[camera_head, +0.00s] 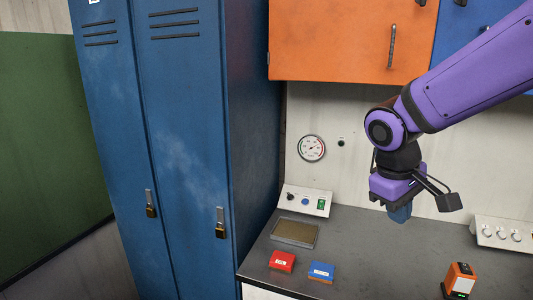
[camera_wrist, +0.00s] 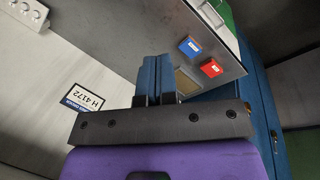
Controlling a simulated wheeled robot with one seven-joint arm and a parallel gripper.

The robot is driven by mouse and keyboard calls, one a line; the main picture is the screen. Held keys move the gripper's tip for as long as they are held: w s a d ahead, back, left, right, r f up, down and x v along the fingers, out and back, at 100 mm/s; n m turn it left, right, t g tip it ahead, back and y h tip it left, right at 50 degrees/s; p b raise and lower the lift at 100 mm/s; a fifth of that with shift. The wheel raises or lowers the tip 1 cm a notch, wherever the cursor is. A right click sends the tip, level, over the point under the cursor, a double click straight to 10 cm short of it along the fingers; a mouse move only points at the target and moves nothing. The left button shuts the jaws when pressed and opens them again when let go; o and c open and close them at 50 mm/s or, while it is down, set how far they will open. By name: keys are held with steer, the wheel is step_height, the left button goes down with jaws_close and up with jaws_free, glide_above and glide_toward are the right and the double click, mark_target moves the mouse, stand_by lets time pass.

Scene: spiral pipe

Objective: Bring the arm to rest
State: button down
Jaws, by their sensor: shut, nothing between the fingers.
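My gripper (camera_head: 400,213) hangs from the purple arm at the right of the head view, above the counter and in front of the light wall. In the wrist view my gripper (camera_wrist: 154,64) shows as two blue fingers side by side, shut with nothing between them. It touches neither the counter nor anything on it.
Below lies the dark counter (camera_head: 375,245) with a red box (camera_head: 282,261), a blue box (camera_head: 321,272), a tray (camera_head: 295,233) and an orange device (camera_head: 460,280). Blue lockers (camera_head: 185,150) stand left. An orange cabinet (camera_head: 340,40) hangs above. A gauge (camera_head: 311,148) is on the wall.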

steer(key=s+d+r+m+t+y, duration=0.1)
steer(key=s+d+r+m+t, duration=0.1)
steer(key=s+r, duration=0.2)
steer(key=s+d+r+m+t+y, duration=0.2)
steer(key=s+d+r+m, duration=0.1)
steer(key=s, duration=0.7)
steer(key=shift+d+r+t, duration=0.25)
steer(key=shift+r+t, duration=0.05)
steer(key=shift+r, duration=0.3)
stand_by(0.7)
